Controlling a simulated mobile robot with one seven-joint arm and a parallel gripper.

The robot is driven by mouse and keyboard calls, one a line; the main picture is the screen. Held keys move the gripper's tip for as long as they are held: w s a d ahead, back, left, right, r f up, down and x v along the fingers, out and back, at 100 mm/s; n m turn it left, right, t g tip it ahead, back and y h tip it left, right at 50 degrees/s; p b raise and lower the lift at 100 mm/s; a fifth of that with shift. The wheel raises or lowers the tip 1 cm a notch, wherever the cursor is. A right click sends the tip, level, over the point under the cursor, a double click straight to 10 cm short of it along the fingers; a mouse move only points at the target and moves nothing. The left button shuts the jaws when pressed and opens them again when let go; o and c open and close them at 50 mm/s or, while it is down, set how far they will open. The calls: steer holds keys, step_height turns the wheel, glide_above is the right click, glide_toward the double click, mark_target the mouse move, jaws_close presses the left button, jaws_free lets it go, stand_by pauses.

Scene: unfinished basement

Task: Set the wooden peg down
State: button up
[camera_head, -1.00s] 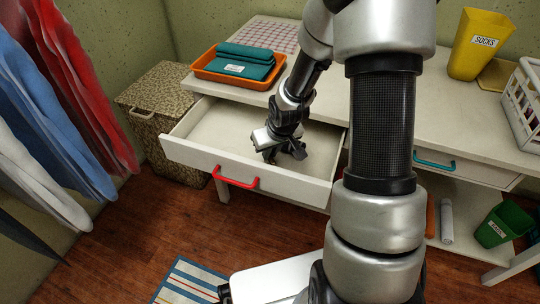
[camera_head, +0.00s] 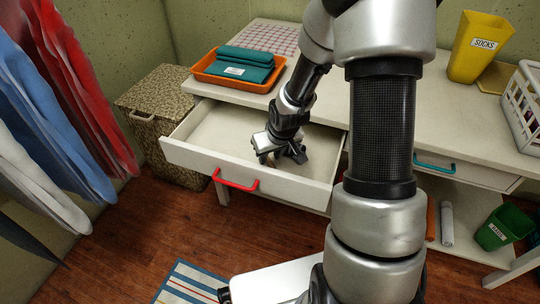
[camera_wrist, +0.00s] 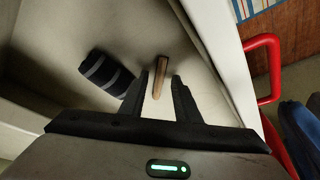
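The wooden peg (camera_wrist: 161,76), a short brown stick, shows in the wrist view between my gripper's fingers, with a gap on either side. It appears to lie on the floor of the open drawer, near its front wall. My gripper (camera_wrist: 162,77) is open, pointing down into the drawer. In the head view my gripper (camera_head: 280,158) is low inside the pale drawer (camera_head: 212,130), and the peg cannot be made out there. The drawer has a red handle (camera_head: 236,184).
A dark striped roll (camera_wrist: 106,73) lies beside the peg in the drawer. The drawer's left part is empty. An orange tray (camera_head: 205,78) with folded teal cloth (camera_head: 243,65) stands on the tabletop behind. A patterned hamper (camera_head: 160,105) stands to the left.

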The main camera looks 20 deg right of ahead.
steer(key=p+v, duration=0.4)
steer(key=v, duration=0.7)
steer(key=shift+r, duration=0.15)
steer(key=shift+s, duration=0.1)
stand_by(0.6)
